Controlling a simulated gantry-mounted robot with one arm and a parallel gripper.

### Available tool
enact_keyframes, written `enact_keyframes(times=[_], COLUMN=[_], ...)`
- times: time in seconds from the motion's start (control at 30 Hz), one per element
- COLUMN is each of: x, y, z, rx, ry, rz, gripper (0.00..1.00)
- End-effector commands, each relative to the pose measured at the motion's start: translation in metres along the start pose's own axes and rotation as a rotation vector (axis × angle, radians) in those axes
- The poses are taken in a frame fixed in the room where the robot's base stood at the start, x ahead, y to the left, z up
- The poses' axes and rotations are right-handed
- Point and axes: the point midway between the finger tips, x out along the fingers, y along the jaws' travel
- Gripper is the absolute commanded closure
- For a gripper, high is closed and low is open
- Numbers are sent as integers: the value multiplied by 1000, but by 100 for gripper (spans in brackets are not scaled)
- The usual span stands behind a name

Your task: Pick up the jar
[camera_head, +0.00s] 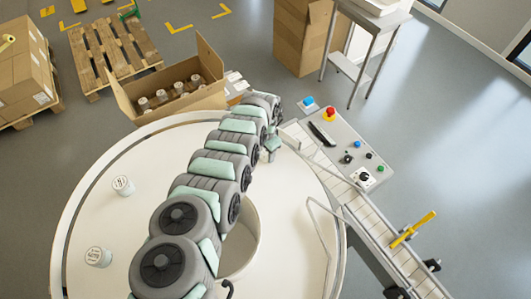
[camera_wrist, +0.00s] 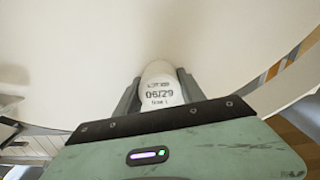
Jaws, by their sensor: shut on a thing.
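I cannot tell whether the jar touches the surface below. Two other white jars, one farther back (camera_head: 123,186) and one nearer (camera_head: 98,257), stand on the left of the round cream table (camera_head: 75,225).
An open cardboard box (camera_head: 128,98) with several jars stands behind the table. A conveyor (camera_head: 375,220) with guide rails and a control panel (camera_head: 335,130) lies to the right. The table's left side has free room around its two jars.

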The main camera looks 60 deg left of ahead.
Motion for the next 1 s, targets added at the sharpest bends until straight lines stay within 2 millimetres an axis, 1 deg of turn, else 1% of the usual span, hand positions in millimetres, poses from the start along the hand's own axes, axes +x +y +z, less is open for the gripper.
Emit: enact_keyframes(times=[0.03, 0.2, 0.47, 0.63, 0.77, 0.93, 1.0], x=[0, 0, -1, -7, -16, -38, -51], y=[0, 0, 0, -1, 0, -1, -2], z=[0, 0, 0, -2, -1, 0, -1], rx=[0, 0, 0, 0, 1, 2, 3], ry=[0, 0, 0, 2, 0, -1, 0], rz=[0, 0, 0, -1, 3, -2, -4], gripper=[83, 97, 97, 97, 97, 97, 97])
